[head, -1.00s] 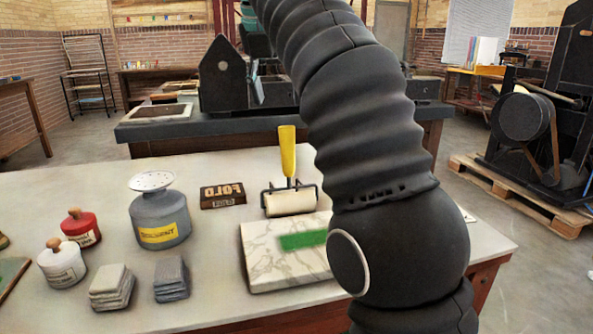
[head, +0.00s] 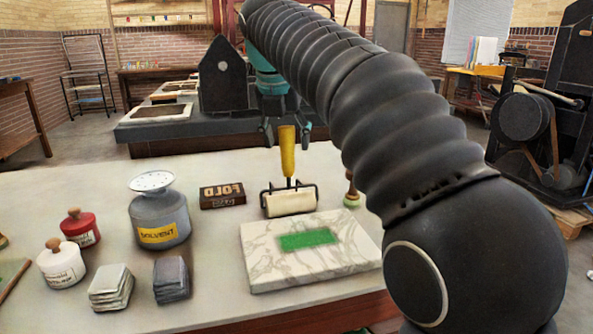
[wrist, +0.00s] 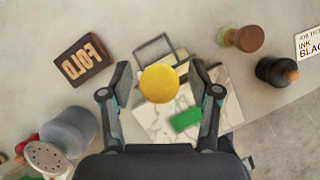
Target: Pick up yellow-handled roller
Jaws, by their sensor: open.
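The yellow-handled roller (head: 290,200) stands on the table with its handle upright, its cream roller and dark frame just behind the marble slab. In the wrist view its round yellow handle end (wrist: 158,83) shows between my fingers, pointing up at the camera. My gripper (head: 286,132) is open above the roller, its fingertips to either side of the handle's top. In the wrist view my gripper (wrist: 160,78) has its two fingers apart, left and right of the handle, and I cannot tell that either touches it.
A marble slab (head: 350,259) with a green ink patch lies in front of the roller. A FOLD block (head: 222,195) and a solvent can (head: 160,216) stand to the left. A wooden-handled tool (head: 352,191) stands to the right. A dark bottle (wrist: 276,71) shows in the wrist view.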

